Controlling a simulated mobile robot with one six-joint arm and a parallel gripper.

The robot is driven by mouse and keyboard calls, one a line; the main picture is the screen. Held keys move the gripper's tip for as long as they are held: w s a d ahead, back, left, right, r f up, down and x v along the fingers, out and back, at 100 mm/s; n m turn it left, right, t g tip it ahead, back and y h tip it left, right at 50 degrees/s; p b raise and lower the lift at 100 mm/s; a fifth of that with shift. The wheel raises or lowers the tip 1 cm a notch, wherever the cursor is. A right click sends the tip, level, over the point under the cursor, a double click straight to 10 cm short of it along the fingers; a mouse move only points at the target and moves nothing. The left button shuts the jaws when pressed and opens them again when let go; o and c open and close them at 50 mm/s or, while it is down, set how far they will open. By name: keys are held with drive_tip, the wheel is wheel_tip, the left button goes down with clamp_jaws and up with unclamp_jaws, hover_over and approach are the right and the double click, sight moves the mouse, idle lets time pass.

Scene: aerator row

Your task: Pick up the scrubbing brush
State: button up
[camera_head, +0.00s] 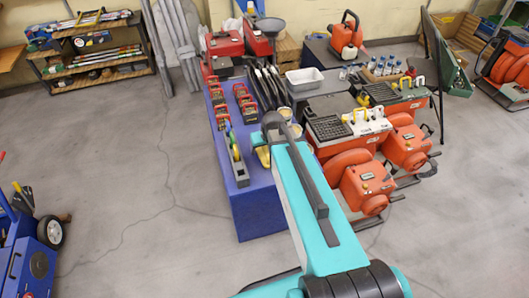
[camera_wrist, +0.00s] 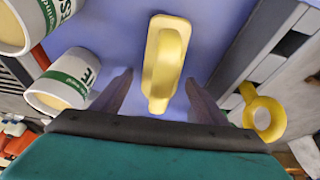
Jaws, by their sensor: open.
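The scrubbing brush is a yellow block with an arched yellow handle (camera_wrist: 166,62), on the blue-violet table top in the wrist view. In the head view a small yellow part of it (camera_head: 263,156) shows at the left side of my arm. My gripper (camera_wrist: 159,80) is open, with one dark finger on either side of the brush's near end. I see no finger touching it. In the head view my arm hides the fingers.
Two white-and-green cups (camera_wrist: 62,80) stand close left of my fingers in the wrist view. A grey tool with a yellow ring (camera_wrist: 263,114) lies close on the right. The blue table (camera_head: 262,213) also holds several dark boxes (camera_head: 243,100).

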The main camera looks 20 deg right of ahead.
drive_tip(key=shift+x, duration=1.15)
drive_tip(key=shift+c, duration=0.4)
drive_tip(key=c, duration=1.1)
